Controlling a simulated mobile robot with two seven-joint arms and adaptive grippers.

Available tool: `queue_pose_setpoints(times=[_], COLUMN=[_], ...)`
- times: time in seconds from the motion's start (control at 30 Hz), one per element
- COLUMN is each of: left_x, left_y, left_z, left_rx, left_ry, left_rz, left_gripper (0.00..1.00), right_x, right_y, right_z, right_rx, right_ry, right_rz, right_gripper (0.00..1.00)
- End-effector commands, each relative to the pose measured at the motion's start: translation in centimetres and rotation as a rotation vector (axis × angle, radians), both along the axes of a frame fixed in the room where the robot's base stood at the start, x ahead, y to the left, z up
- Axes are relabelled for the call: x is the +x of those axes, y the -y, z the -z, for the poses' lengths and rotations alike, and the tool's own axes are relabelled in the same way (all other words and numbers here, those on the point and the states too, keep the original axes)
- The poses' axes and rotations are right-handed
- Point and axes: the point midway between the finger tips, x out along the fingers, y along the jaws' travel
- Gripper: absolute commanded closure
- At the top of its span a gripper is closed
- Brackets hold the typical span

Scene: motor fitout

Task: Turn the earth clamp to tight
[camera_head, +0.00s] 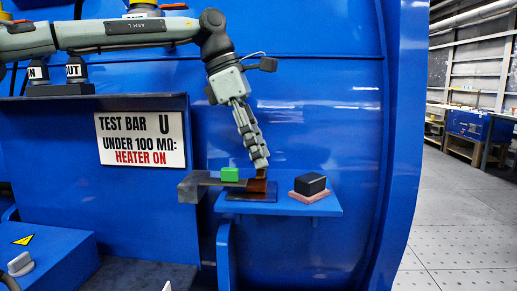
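A small blue shelf (322,207) juts from the blue motor housing. On it a copper-brown block (257,188) stands on a dark plate (249,196), at the right end of a grey bar (197,185). A bright green piece (230,174) sits on the bar. This looks like the earth clamp, but I cannot tell which part turns. My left gripper (259,165) points down with its fingertips at the top of the brown block. The fingers overlap in this view, so their opening and any hold are hidden.
A black box (310,184) lies on a pink pad (309,193) at the shelf's right. A sign (141,138) reading "TEST BAR U" is on the left. Black-and-white terminals (76,73) stand on a ledge beneath my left arm. Open floor (455,220) lies right.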

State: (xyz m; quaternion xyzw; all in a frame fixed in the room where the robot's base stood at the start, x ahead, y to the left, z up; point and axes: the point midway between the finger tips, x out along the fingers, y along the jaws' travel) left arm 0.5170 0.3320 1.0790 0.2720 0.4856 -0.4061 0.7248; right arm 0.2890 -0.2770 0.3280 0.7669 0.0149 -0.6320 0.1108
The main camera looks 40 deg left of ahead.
Motion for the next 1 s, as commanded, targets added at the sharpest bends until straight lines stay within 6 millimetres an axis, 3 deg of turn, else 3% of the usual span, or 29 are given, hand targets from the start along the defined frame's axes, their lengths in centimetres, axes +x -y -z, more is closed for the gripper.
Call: queue_pose_setpoints(times=[0.43, 0.8, 1.0], left_x=[0.0, 0.1, 0.1], left_y=[0.0, 0.0, 0.0], left_z=[-0.8, -7.5, -9.7], left_rx=[0.000, 0.000, 0.000], left_ry=[0.002, 0.003, 0.002], left_rz=[-0.001, -0.002, -0.001], left_gripper=[0.47, 0.47, 0.47], right_x=[-0.1, -0.1, 0.0], right_y=[0.0, 0.0, 0.0], right_z=[0.0, 0.0, 0.0], right_rx=[0.000, 0.000, 0.000], right_ry=[-0.001, 0.000, 0.000], right_rz=[-0.001, 0.000, 0.000], right_gripper=[1.00, 1.00, 1.00])
